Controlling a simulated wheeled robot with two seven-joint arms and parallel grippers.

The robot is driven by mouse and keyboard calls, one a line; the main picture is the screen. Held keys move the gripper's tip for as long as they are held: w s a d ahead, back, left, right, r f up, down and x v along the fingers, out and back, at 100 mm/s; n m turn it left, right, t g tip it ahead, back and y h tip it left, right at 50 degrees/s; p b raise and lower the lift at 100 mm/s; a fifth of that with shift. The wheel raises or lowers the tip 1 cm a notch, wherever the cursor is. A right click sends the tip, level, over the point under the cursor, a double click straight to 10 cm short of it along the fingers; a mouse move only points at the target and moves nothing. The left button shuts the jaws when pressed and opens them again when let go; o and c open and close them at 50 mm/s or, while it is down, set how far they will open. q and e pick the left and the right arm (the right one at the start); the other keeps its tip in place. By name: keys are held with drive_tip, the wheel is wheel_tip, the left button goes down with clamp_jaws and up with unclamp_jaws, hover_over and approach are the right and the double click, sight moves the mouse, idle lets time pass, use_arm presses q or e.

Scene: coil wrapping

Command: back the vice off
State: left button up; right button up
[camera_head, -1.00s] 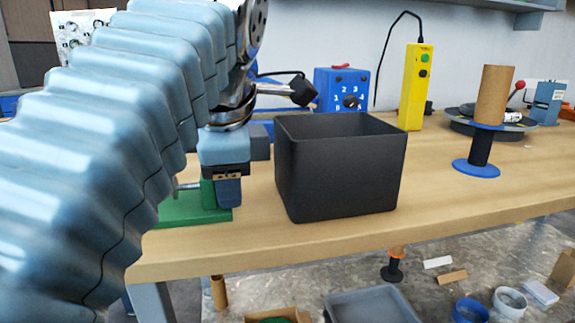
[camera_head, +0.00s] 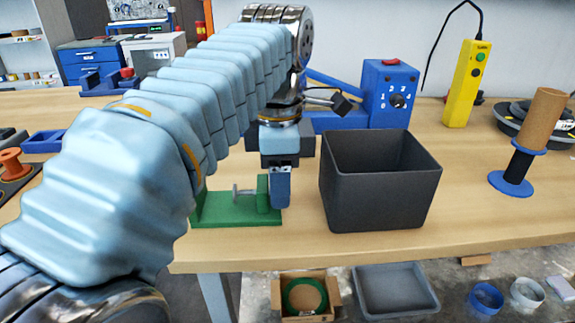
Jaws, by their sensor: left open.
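The small green vice (camera_head: 238,209) sits near the front edge of the wooden bench, left of the black bin. Its flat base, a grey screw and an upright green block show. My left gripper (camera_head: 281,187) points down at the vice's right end, its blue finger beside the green block. It is open. Whether the finger touches the vice I cannot tell, and the finger covers part of the vice's right end. My right gripper is out of view.
The open black bin (camera_head: 380,205) stands close to the right of my left gripper. Behind are a blue dial box (camera_head: 390,93) and a yellow button box (camera_head: 465,82). A spool stand (camera_head: 515,172) is at right. The bench (camera_head: 455,215) is bare between bin and spool.

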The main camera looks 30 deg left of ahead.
use_arm(q)
drive_tip(key=shift+w+f+g+h, duration=0.1)
drive_tip(key=shift+g+h, duration=0.2)
drive_tip(key=shift+g, duration=0.2)
drive_tip(key=shift+a, duration=0.1)
drive_tip(key=shift+w+a+g+h, duration=0.15)
drive_tip(key=shift+g+h, duration=0.2)
drive_tip(key=shift+g, duration=0.2)
drive_tip(key=shift+w+a+g+h, duration=0.15)
drive_tip(key=shift+g+h, duration=0.2)
drive_tip(key=shift+g, duration=0.2)
drive_tip(key=shift+d+g+h, duration=0.1)
drive_tip(key=shift+g+h, duration=0.2)
drive_tip(key=shift+g, duration=0.1)
drive_tip(key=shift+w, duration=0.1)
